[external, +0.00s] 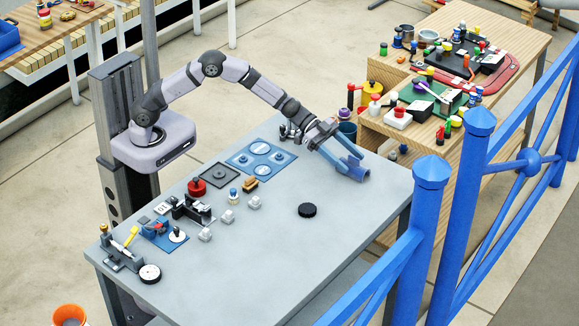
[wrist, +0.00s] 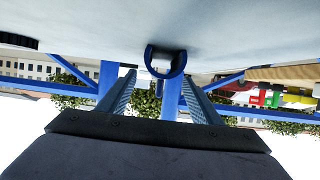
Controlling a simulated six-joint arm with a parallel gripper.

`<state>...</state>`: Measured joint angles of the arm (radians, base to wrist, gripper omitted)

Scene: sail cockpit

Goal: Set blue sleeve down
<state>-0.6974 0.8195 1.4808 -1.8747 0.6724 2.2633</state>
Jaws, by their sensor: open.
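The blue sleeve (external: 361,174) is at the right end of the grey table, at the tips of my gripper (external: 350,164). In the wrist view the blue sleeve (wrist: 178,67) shows as a dark blue ring with its open end towards the camera, close against the pale tabletop. My gripper (wrist: 159,76) is open, with one ribbed finger on each side of the sleeve. A narrow gap shows beside the left finger; contact on the right side is hard to tell. The fingers partly hide the sleeve in the external view.
A black disc (external: 307,210) lies left of the sleeve on the grey table (external: 290,265). A blue plate with round pads (external: 262,158) and several small parts stand further left. A blue railing (external: 430,230) runs along the right, and a cluttered wooden table (external: 520,50) stands behind.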

